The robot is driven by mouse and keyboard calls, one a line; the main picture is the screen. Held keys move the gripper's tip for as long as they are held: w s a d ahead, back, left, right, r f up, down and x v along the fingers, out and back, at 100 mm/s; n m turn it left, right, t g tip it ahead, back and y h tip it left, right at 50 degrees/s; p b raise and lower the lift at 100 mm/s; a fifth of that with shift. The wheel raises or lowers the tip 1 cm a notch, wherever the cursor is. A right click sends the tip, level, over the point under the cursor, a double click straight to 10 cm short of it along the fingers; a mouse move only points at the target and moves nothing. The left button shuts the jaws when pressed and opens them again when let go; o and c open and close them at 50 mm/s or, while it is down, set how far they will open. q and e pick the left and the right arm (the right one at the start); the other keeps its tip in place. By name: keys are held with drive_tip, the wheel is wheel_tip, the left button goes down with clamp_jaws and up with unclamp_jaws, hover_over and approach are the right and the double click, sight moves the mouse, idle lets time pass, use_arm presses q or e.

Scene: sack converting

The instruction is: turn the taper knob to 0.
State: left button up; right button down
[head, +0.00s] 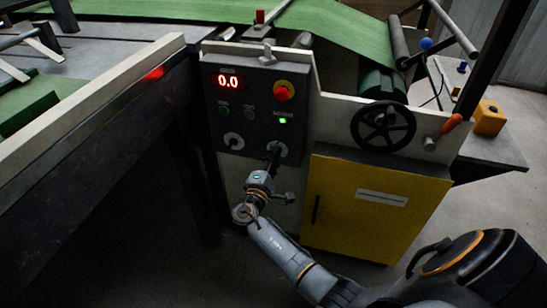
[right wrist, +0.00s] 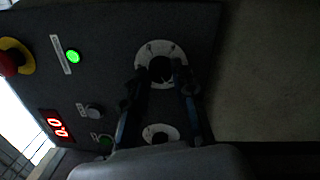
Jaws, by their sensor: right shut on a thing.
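The dark control panel (head: 252,98) carries two knobs low on its face, each on a pale round dial. My right gripper (head: 274,157) is at the right-hand knob (head: 283,148), which it partly hides. In the right wrist view the fingers of my gripper (right wrist: 162,80) stand on both sides of this knob (right wrist: 160,66) and are shut on it. The left-hand knob (head: 233,141) is free; it also shows in the right wrist view (right wrist: 160,133). The labels and pointer positions are too small to read. The red display (head: 229,82) reads 0.0. My left gripper is out of view.
A red emergency button (head: 282,92) and a lit green lamp (head: 282,121) are on the panel. A black handwheel (head: 383,125) stands to the right, above a yellow cabinet door (head: 368,210). A dark machine frame (head: 110,150) bounds the left side.

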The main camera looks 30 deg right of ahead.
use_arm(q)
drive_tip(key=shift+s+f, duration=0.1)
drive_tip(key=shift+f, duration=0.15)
use_arm(e)
drive_tip(key=shift+n, duration=0.3)
drive_tip(key=c, duration=1.1)
unclamp_jaws()
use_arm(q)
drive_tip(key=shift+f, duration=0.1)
use_arm(e)
drive_tip(key=v, duration=1.2)
drive_tip(key=shift+f, duration=0.2)
